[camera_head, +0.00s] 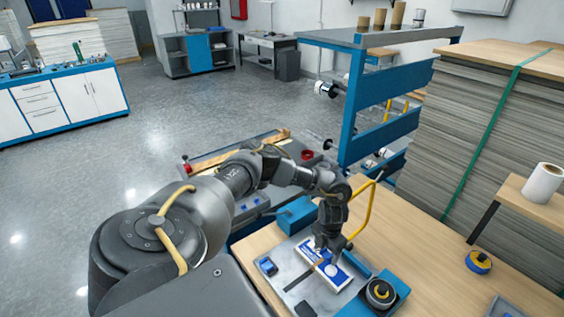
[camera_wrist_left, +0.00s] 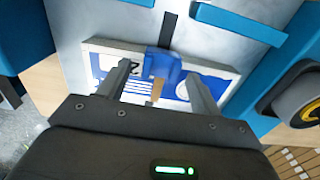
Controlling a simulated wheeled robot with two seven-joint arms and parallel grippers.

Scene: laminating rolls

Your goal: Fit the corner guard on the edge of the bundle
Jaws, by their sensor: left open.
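A flat blue-and-white bundle (camera_head: 334,275) lies on a grey metal plate (camera_head: 291,268) on the wooden bench. The bundle also shows in the left wrist view (camera_wrist_left: 102,60), where a dark strap (camera_wrist_left: 168,30) runs up to it. A blue piece (camera_wrist_left: 160,64) sits at the middle of the bundle, in line with the strap; it may be the corner guard, but I cannot tell for sure. My left gripper (camera_head: 322,247) is over the bundle, pointing down. In the left wrist view its two fingers (camera_wrist_left: 158,72) are apart, on either side of the blue piece. My right gripper is not in view.
A blue holder with a dark and yellow roll (camera_head: 380,292) stands right of the bundle. A small blue item (camera_head: 267,266) lies left of it. A yellow tube (camera_head: 364,212) curves behind my gripper. Stacked sheets (camera_head: 480,130) stand at right.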

